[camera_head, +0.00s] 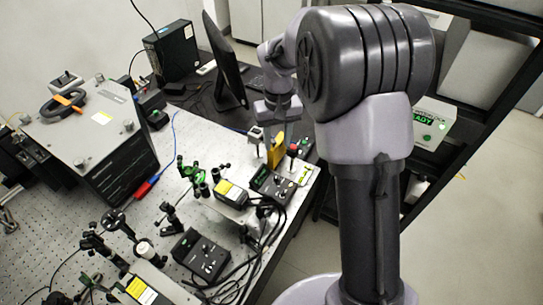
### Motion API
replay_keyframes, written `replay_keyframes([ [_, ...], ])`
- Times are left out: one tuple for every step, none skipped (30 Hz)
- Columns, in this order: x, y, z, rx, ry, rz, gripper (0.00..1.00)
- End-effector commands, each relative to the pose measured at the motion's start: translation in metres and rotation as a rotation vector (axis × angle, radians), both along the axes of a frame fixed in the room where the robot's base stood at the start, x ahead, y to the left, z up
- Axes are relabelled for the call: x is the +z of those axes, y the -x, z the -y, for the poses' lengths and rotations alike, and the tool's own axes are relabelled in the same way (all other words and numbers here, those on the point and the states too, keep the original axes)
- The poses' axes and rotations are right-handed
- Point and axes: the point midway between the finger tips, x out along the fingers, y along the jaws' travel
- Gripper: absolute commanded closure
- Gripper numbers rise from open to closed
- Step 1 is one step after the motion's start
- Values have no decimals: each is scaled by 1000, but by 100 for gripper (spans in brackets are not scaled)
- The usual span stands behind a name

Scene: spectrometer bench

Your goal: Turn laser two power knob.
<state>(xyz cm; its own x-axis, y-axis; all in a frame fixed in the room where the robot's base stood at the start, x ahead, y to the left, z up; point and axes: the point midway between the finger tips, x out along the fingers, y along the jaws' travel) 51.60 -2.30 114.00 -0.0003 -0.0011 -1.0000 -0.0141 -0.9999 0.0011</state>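Two black control boxes with small knobs sit on the bench. One control box (272,183) is near the bench's right edge, and the other control box (200,254) is lower, near the front edge. I cannot read which belongs to laser two, and the individual knobs are too small to tell apart. A laser with a yellow label (231,193) lies left of the upper box; another yellow-labelled laser (147,292) is at the bottom. My gripper (272,150) points down above and behind the upper box, beside a yellow piece. Its fingers are too small to judge, and contact is unclear.
Black cables (245,265) run between the boxes along the front edge. Green optic mounts (190,170) stand left of the upper laser. A large grey instrument (90,125) and a monitor (226,65) stand behind. My arm hides part of the black shelving (480,110) at right.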

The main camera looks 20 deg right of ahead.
Motion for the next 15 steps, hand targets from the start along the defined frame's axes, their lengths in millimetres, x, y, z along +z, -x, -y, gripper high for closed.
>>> replay_keyframes([
  [-17, 2, 0, 0, -1, -5, 61],
  [-26, 1, 0, 0, -1, -4, 61],
  [-39, 2, 0, 0, -1, -5, 61],
  [-49, 2, 0, 0, -1, -5, 61],
  [-58, 2, 0, -1, -1, -5, 61],
  [-71, 2, 0, 0, -1, -5, 61],
  [-80, 2, 0, -1, -1, -5, 61],
  [-89, 2, 0, -1, -1, -4, 61],
  [-100, 2, 0, -1, -1, -4, 61],
  [-108, 2, 0, -2, -1, -4, 61],
  [-116, 2, 0, -1, -1, -4, 61],
  [-125, 2, 0, -1, -1, -3, 61],
  [-132, 2, 0, -1, -1, -3, 61],
  [-138, 2, 0, -1, -1, -3, 61],
  [-144, 1, 0, -2, -1, -2, 61],
])
